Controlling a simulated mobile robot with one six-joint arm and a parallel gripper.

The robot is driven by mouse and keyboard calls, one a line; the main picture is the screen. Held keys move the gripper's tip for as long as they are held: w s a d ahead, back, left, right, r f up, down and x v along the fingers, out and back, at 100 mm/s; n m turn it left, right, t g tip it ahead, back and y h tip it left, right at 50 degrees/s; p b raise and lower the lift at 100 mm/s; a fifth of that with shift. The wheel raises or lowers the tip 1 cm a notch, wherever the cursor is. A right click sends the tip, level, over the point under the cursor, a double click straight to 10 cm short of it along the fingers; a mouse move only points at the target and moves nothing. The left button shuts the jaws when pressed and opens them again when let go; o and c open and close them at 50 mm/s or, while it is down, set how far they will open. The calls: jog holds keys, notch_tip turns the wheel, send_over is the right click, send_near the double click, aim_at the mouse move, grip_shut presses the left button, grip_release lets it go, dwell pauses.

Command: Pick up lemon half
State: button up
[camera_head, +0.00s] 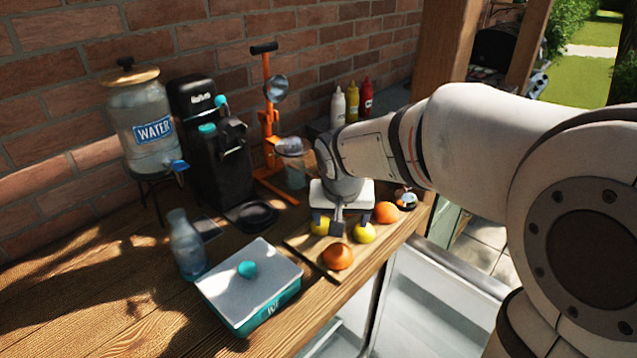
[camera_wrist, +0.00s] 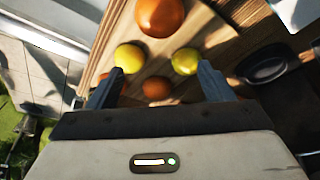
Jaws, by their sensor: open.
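Two small yellow fruits lie on the wooden cutting board (camera_head: 305,246). One yellow fruit (camera_head: 364,233) is nearer the table edge; it is on the left in the wrist view (camera_wrist: 129,57). The other yellow fruit (camera_head: 320,227) is partly hidden by my gripper; it is on the right in the wrist view (camera_wrist: 186,61). I cannot tell which one is a cut lemon half. My gripper (camera_wrist: 160,76) is open and empty, pointing down above the board. Its fingertips appear just outside the two yellow fruits, with no clear contact.
One orange fruit (camera_head: 337,256) lies at the board's front, another (camera_head: 386,213) at its far end. A teal box with a white lid (camera_head: 232,278) and a bottle (camera_head: 187,245) stand left. An orange press (camera_head: 268,120) and coffee machine (camera_head: 215,150) stand behind.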

jog(key=w+a, duration=0.4)
jog(key=w, duration=0.1)
jog(key=p+x, duration=0.1)
jog(key=x, duration=0.7)
jog(key=shift+f, duration=0.3)
jog(key=shift+s+t, duration=0.1)
jog(key=shift+t, duration=0.2)
jog(key=c, duration=1)
